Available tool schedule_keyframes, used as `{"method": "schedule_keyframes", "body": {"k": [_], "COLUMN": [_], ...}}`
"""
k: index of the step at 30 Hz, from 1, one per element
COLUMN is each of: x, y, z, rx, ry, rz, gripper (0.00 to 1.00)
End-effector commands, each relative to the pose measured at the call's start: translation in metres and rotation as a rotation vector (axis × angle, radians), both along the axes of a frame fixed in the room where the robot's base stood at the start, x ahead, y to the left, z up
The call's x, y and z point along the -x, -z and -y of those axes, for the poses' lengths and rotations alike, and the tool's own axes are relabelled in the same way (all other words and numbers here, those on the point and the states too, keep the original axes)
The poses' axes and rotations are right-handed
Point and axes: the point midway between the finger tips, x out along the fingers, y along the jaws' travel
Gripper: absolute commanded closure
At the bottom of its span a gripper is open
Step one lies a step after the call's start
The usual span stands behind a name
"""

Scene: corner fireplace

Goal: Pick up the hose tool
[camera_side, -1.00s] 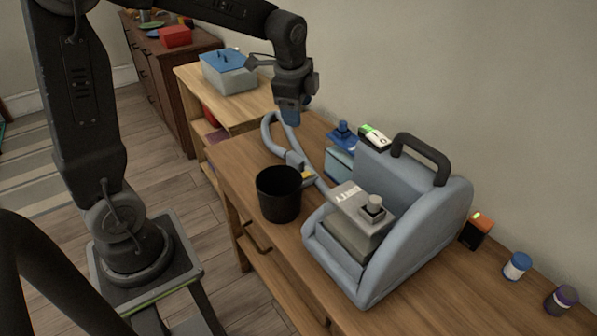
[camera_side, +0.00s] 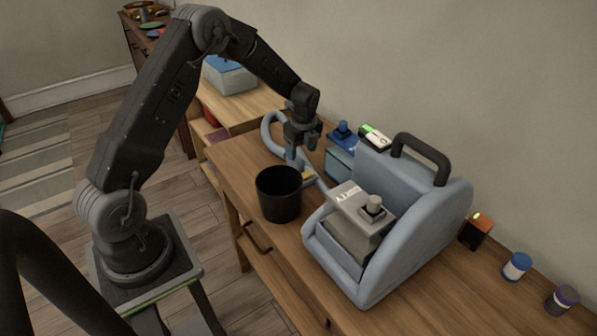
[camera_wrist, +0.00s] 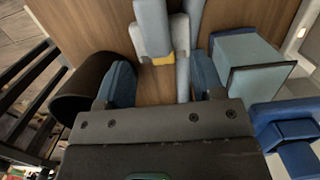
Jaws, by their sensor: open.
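The hose tool is a grey-blue piece with a yellow part; it lies on the wooden bench behind the black cup. In the wrist view the hose tool (camera_wrist: 152,28) is at top centre, its yellow part at its lower end. In the side view its yellow part (camera_side: 308,176) shows, and my gripper hides much of the rest. My gripper (camera_side: 294,152) points down just above it. In the wrist view my gripper (camera_wrist: 162,80) is open, blue fingertips on either side of the tool's line, nothing clearly held. Contact cannot be told.
The black cup (camera_side: 279,196) stands close by my gripper's left finger. A grey-blue cleaner machine (camera_side: 425,225) with a black handle fills the bench to the right. Bare bench (camera_side: 232,158) lies left of the cup.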

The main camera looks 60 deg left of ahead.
Motion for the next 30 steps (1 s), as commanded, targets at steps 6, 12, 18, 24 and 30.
{"method": "schedule_keyframes", "body": {"k": [6, 12, 18, 24, 30], "x": [0.000, 0.003, 0.003, 0.002, 0.002], "y": [0.016, 0.043, 0.062, 0.064, 0.063], "z": [-0.002, -0.008, -0.010, -0.011, -0.011], "rx": [0.000, 0.001, 0.002, 0.001, 0.001], "ry": [-0.001, -0.002, -0.001, -0.001, -0.001], "rz": [0.001, -0.002, 0.001, 0.003, 0.002], "gripper": [0.38, 0.38, 0.38, 0.38, 0.53]}}
